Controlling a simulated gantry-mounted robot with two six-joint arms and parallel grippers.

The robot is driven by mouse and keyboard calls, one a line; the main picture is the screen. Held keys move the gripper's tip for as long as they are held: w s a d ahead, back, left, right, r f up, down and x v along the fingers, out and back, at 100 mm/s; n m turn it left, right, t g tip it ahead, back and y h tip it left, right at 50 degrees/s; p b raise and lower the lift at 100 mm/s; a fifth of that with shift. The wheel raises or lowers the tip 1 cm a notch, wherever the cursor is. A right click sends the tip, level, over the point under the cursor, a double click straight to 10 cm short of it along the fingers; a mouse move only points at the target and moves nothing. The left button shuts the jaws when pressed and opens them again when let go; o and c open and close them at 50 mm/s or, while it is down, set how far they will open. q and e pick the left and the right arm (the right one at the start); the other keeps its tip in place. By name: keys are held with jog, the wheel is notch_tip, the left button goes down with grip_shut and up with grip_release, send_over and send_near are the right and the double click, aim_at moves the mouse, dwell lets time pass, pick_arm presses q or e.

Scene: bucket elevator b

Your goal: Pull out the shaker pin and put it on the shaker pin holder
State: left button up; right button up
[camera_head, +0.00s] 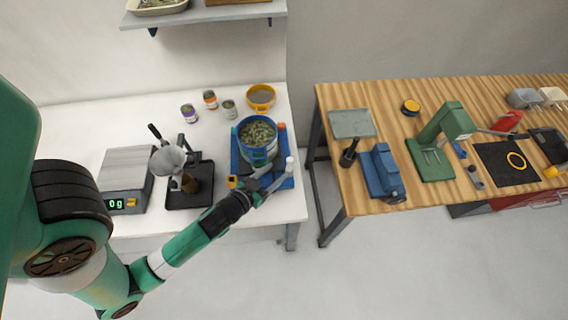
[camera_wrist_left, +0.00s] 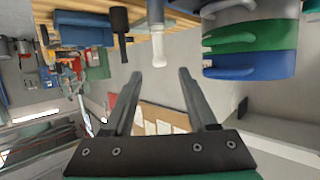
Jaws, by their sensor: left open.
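The shaker has a blue base (camera_head: 284,183) and a blue-rimmed bucket (camera_head: 258,153) full of green plant matter, on the white table. A white-tipped pin-like post (camera_head: 290,163) stands at the base's right side; I cannot tell for certain whether it is the shaker pin or its holder. It seems to be the pale post (camera_wrist_left: 157,45) in the left wrist view, just beyond the fingertips. My left gripper (camera_head: 274,182) is open and empty at the front right of the base. It also shows in the left wrist view (camera_wrist_left: 161,76). My right gripper is out of view.
A black stand with a metal funnel (camera_head: 168,160) and a scale (camera_head: 124,178) are left of the shaker. Small jars (camera_head: 210,99) and a yellow bowl (camera_head: 261,96) stand behind. A gap separates the white table from the wooden bench (camera_head: 385,105) with tools.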

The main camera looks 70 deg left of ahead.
aim_at(288, 162)
pick_arm(q)
jog(key=x, duration=0.8)
jog(key=shift+w+a, duration=0.15)
jog(key=shift+w, duration=0.1)
grip_shut()
